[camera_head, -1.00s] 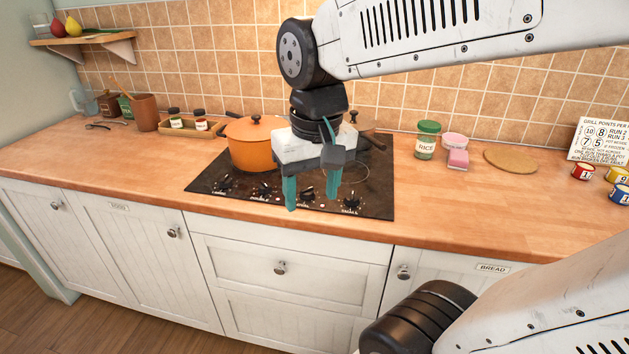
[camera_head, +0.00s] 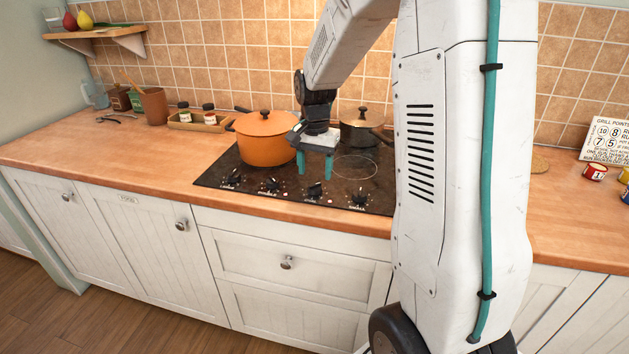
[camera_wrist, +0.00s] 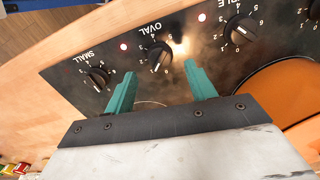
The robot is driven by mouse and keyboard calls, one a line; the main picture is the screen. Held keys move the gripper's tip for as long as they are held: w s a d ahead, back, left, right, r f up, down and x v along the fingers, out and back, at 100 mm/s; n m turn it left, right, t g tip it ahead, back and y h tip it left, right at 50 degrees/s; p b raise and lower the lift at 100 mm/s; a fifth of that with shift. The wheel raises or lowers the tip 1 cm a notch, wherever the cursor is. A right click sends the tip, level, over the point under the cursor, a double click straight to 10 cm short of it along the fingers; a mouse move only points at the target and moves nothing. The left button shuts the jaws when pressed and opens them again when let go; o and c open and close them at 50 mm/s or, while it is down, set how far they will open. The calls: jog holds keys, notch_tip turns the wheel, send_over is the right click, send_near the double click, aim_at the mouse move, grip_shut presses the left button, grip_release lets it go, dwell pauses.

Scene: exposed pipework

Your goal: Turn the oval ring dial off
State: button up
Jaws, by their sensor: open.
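The oval ring dial is a black round knob (camera_wrist: 157,56) labelled OVAL, with numbers around it, in the wrist view. It also shows on the hob's front strip in the head view (camera_head: 315,190). A white mark shows on its lower side in the wrist view; I cannot tell the exact setting. My gripper (camera_wrist: 160,76) is open and empty, with its teal fingers apart on either side of the dial's line. In the head view my gripper (camera_head: 315,173) points down over the hob, just behind the dial. It appears apart from the dial.
The SMALL dial (camera_wrist: 97,77) and another dial (camera_wrist: 240,31) flank it. Red lights (camera_wrist: 124,47) glow between dials. An orange pot (camera_head: 263,140) stands close left of my gripper, a dark lidded pot (camera_head: 361,131) behind right. The counter's front edge is clear.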

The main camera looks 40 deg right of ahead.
aim_at(315, 184)
jog(key=shift+f, duration=2.05)
jog(key=c, duration=1)
jog(key=shift+o, duration=0.2)
jog(key=shift+n, duration=0.3)
jog(key=n, duration=0.4)
jog(key=shift+n, duration=2.2)
